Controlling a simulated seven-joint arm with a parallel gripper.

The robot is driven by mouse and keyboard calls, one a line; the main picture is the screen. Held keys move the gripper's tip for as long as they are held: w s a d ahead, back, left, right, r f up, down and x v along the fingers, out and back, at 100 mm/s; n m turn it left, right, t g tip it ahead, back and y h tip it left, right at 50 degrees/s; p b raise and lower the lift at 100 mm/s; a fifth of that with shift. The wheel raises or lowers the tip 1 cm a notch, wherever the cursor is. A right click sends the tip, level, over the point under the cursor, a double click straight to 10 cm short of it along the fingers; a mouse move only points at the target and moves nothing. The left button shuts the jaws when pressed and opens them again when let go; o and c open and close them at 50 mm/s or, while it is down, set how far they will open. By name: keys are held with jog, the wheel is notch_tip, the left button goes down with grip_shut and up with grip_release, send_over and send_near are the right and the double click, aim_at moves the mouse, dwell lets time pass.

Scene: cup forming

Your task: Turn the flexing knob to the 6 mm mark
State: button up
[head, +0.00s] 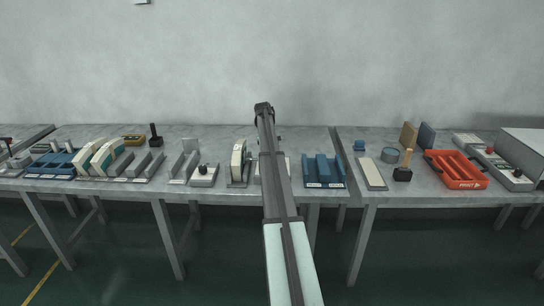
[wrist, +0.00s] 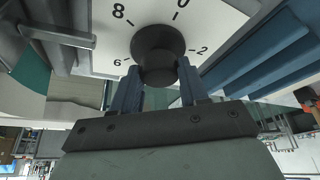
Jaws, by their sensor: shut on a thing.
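The flexing knob (wrist: 157,45) is a dark round knob on a white dial plate (wrist: 105,45) in the wrist view. The marks 8, 0, 2 and 6 show around it; any mark on the near side is hidden by the knob and my gripper. My gripper (wrist: 158,78) has one blue-grey finger on each side of the knob and is shut on it. I cannot make out a pointer line on the knob, so its setting is unclear. In the head view my arm covers the knob and most of its plate.
In the head view, blue slotted holders (head: 323,171) stand right of my arm, and a white upright piece (head: 238,161) stands close on its left. A small box with a black knob (head: 204,174) is further left. An orange tray (head: 456,169) lies on the right table.

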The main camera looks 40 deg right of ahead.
dwell(0.3)
jog(key=o, duration=1.1)
jog(key=shift+c, duration=0.2)
jog(key=shift+w+r, duration=0.2)
jog(key=shift+r, duration=0.2)
jog(key=shift+w+d+r, duration=0.15)
jog(key=shift+w, duration=0.2)
jog(key=w+d, duration=0.2)
jog(key=w, duration=0.9)
jog(key=shift+d, duration=0.35)
